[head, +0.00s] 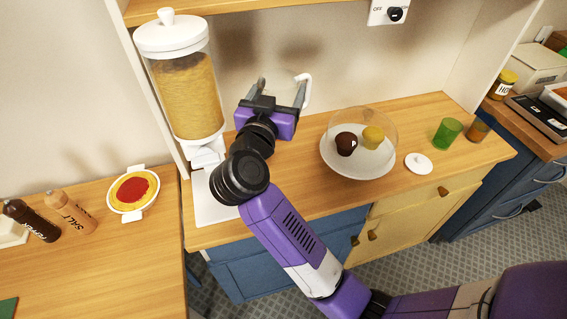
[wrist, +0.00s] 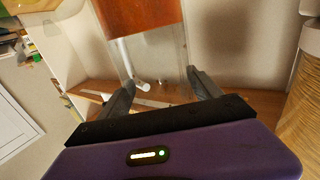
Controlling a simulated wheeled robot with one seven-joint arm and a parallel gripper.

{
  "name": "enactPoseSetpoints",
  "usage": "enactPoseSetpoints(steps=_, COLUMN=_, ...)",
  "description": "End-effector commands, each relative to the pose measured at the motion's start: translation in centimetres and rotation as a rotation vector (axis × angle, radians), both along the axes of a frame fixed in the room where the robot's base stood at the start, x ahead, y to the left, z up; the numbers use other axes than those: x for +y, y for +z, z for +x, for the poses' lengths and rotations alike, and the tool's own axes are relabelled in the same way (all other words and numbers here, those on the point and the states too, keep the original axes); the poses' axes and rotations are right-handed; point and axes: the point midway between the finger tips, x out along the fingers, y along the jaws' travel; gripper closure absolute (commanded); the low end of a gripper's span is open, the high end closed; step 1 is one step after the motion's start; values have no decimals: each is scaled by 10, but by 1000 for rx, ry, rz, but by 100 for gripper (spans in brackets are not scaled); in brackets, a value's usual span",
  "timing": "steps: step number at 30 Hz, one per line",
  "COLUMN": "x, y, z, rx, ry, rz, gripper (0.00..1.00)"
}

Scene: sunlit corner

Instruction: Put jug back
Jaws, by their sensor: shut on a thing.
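The jug (wrist: 141,17) shows in the wrist view as a clear vessel with an orange-brown content and a white handle. In the head view its white handle (head: 305,90) shows beside my gripper; most of its body is hidden behind my gripper. My gripper (head: 281,88) is shut on the jug, with one finger on each side of its clear wall. Both fingers also show in the wrist view (wrist: 160,88). The jug is near the back wall above the wooden counter (head: 310,185). I cannot tell whether its base touches the counter.
A tall dispenser (head: 188,95) stands close on the left. A cake stand (head: 357,165) with two muffins under a clear dome is to the right, beside a white lid (head: 418,163). Green (head: 447,133) and brown (head: 479,129) glasses stand farther right. A shelf (head: 240,8) runs above.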

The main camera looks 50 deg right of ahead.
Motion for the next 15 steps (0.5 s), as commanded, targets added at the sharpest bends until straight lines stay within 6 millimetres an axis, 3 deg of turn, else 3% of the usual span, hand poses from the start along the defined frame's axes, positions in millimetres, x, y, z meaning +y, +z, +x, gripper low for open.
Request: enactPoseSetpoints(steps=15, x=0, y=-114, z=0, rx=6, ry=1, rz=-3, gripper=99)
